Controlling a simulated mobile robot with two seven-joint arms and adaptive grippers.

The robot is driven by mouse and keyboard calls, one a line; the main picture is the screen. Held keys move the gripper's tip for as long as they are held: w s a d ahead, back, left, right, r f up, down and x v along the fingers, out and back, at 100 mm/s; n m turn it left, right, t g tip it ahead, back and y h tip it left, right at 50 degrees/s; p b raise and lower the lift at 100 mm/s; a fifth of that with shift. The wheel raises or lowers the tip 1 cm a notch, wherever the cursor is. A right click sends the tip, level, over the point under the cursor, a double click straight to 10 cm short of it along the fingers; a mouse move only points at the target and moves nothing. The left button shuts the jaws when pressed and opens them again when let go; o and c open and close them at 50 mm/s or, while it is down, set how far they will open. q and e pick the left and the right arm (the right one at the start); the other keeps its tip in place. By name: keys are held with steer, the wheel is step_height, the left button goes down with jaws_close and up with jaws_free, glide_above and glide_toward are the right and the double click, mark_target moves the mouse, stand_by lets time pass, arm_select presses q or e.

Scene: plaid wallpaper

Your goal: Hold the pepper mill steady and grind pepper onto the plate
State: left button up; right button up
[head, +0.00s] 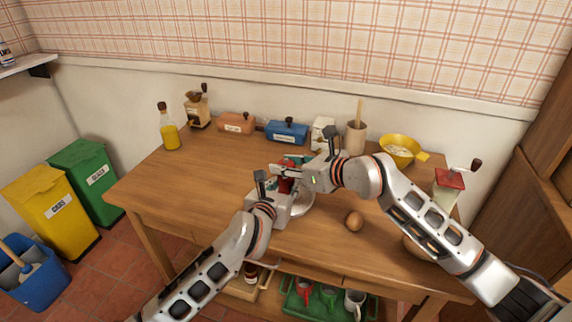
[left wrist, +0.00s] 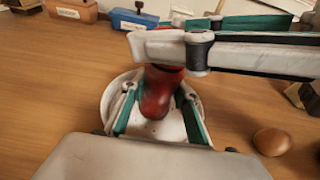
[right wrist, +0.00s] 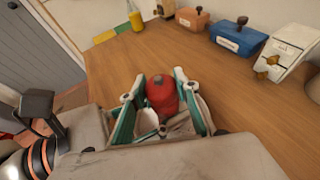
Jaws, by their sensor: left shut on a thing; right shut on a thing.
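The red pepper mill (head: 287,185) stands upright over the white plate (head: 309,204) near the middle of the table. My left gripper (head: 284,188) is shut on the mill's lower body; in the left wrist view its fingers flank the red body (left wrist: 160,95). My right gripper (head: 283,170) is shut on the mill's top from above, and the right wrist view shows the rounded red head (right wrist: 161,92) between its fingers. The plate's rim (left wrist: 110,97) shows around the mill, but much of the plate is hidden by my grippers.
A brown egg (head: 354,220) lies right of the plate. Along the back stand an oil bottle (head: 169,134), a wooden grinder (head: 197,110), an orange box (head: 236,123), a blue box (head: 286,131) and a yellow bowl (head: 399,149). The table's left part is clear.

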steer(key=o, duration=1.2)
steer(key=shift+f, duration=0.2)
steer(key=shift+c, duration=0.2)
steer(key=shift+r, duration=0.1)
steer(key=shift+d, duration=0.1)
steer(key=v, duration=1.2)
